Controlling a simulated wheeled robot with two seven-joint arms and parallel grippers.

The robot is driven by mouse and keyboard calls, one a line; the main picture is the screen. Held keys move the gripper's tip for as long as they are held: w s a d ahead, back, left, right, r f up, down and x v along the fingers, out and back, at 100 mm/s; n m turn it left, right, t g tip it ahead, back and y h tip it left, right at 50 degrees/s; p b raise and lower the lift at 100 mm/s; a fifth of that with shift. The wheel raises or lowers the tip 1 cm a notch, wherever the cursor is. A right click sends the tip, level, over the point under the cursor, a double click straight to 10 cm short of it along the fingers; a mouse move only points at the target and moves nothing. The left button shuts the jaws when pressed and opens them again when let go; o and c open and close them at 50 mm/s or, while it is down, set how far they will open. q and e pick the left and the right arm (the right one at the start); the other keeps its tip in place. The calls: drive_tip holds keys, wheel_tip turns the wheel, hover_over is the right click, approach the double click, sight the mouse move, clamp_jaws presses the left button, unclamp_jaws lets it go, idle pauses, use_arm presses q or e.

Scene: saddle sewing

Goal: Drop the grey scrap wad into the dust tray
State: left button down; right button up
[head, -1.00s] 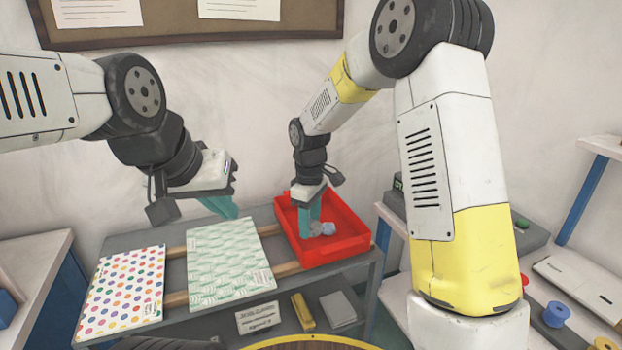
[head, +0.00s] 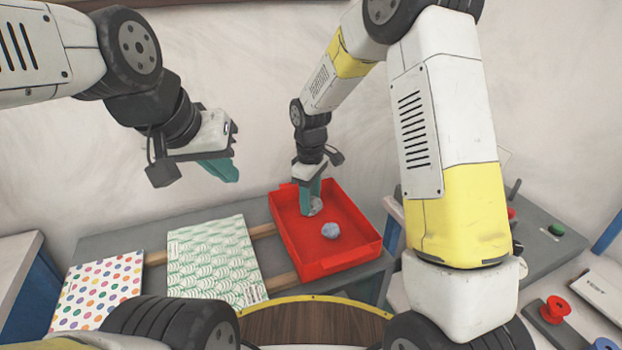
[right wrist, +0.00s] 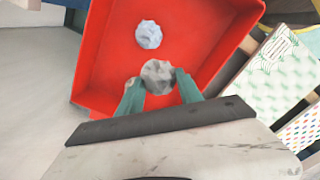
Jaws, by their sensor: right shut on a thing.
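The grey scrap wad (right wrist: 158,76) is between the teal fingertips of my right gripper (right wrist: 158,88), which is shut on it. In the head view the wad (head: 315,207) shows at the tips of the right gripper (head: 310,198), over the inside of the red dust tray (head: 312,267). I cannot tell whether it touches the tray floor. A pale bluish wad (head: 330,230) lies in the tray, apart from the gripper; it also shows in the right wrist view (right wrist: 148,34). My left gripper (head: 220,170) is raised left of the tray, apparently empty; its finger gap is hidden.
A green patterned sheet (head: 212,255) and a dotted sheet (head: 98,293) lie on the grey bench left of the tray. A wooden round surface (head: 315,322) is in front.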

drive_tip(key=shift+f, duration=1.15)
drive_tip(key=o, duration=1.4)
drive_tip(key=shift+c, duration=0.2)
